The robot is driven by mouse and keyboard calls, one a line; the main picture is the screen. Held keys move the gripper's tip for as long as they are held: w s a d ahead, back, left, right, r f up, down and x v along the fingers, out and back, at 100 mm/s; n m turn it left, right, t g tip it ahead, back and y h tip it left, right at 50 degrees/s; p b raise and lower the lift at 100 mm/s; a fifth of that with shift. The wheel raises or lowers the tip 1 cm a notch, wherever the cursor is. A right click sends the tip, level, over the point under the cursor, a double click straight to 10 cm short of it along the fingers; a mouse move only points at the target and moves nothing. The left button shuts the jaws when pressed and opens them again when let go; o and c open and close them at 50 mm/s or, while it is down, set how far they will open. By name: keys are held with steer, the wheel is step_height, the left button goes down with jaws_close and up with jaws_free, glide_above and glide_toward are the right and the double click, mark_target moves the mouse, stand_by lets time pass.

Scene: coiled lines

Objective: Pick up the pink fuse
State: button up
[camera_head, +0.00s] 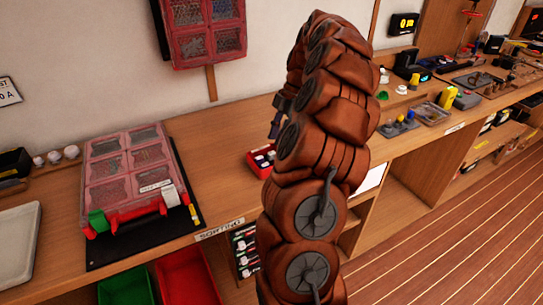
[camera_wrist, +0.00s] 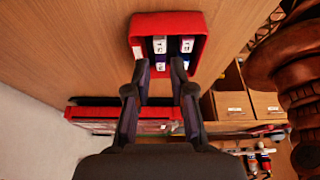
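A small red tray (camera_head: 257,163) sits on the wooden counter, partly hidden behind my arm. It also shows at the top of the wrist view (camera_wrist: 170,19), with several fuses in it. One fuse (camera_wrist: 159,46) is blue with a white label, one (camera_wrist: 186,46) is purplish with a white label, and a pale strip (camera_wrist: 137,52) shows at the left. I cannot tell for certain which is the pink fuse.
A red compartment case (camera_head: 128,170) lies on a black mat at the left, and another (camera_head: 207,30) hangs on the wall. A green bin (camera_head: 127,287) and a red bin (camera_head: 187,277) are below. Counter left of the tray is clear.

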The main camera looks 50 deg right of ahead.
mark_target(272, 153)
steer(key=shift+d+p+x, duration=0.2)
steer(key=shift+p+x, duration=0.8)
steer(key=shift+x, duration=1.7)
steer(key=shift+s+f, duration=0.1)
jaws_close()
